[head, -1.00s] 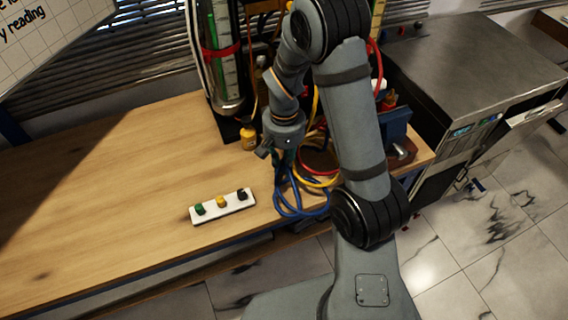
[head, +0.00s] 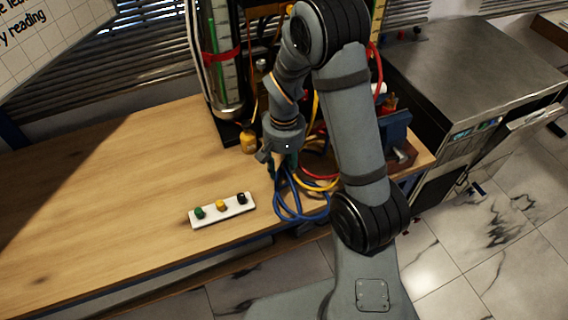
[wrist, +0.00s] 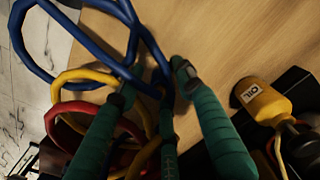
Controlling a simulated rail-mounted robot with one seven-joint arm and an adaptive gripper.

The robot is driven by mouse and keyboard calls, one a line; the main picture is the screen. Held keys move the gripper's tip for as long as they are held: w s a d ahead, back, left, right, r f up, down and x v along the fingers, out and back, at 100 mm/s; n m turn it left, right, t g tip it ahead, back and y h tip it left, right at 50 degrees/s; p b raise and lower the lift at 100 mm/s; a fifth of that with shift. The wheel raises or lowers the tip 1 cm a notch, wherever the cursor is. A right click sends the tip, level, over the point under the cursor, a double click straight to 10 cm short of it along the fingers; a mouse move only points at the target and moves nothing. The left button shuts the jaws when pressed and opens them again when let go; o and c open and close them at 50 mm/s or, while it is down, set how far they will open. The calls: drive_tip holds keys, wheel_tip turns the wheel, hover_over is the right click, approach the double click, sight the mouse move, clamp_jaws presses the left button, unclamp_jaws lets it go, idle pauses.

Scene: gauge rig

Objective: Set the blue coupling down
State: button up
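The blue hose (head: 302,212) lies in loops at the table's front edge, below my gripper (head: 279,168). The hose also shows in the wrist view (wrist: 95,62). In the head view the coupling is mostly hidden by my gripper.
Yellow (wrist: 88,76) and red (wrist: 70,108) hoses lie beside the blue one. A yellow oil bottle (wrist: 262,100) stands near my gripper. A white strip (head: 222,210) with green, yellow and black pieces lies on the wooden table (head: 110,190). The table's left side is clear.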

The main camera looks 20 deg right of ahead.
sight(284, 164)
wheel_tip(284, 164, up, 12)
drive_tip(key=shift+f+p, duration=0.25)
drive_tip(key=shift+p, duration=0.6)
drive_tip(key=shift+o, duration=0.5)
drive_tip(key=shift+r, duration=0.45)
